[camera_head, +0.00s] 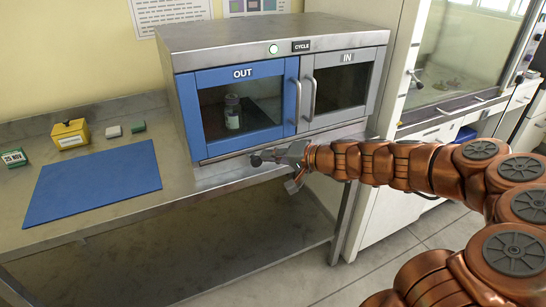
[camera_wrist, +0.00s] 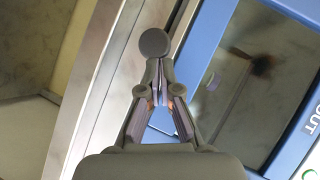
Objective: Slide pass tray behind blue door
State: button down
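The metal cabinet has a blue door (camera_head: 190,112) marked OUT on the left and a grey door (camera_head: 381,85) marked IN on the right; both look closed. A small capped bottle (camera_head: 232,112) stands behind the blue door's glass. The pass tray itself is hard to make out inside. A dark round knob (camera_head: 256,161) sticks out at the front below the blue door; it also shows in the wrist view (camera_wrist: 153,42). My gripper (camera_head: 281,155) is at this knob, its fingers (camera_wrist: 158,88) drawn together just behind the round head, seemingly on its stem.
A blue mat (camera_head: 95,183) lies on the steel bench at left.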

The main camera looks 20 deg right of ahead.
jog(key=shift+a, duration=0.1)
jog(key=w+d+r+b+v, duration=0.1)
jog(key=w+v, duration=0.1)
jog(key=v, duration=1.1)
jog(key=shift+d, duration=0.4)
jog(key=shift+w, duration=0.15)
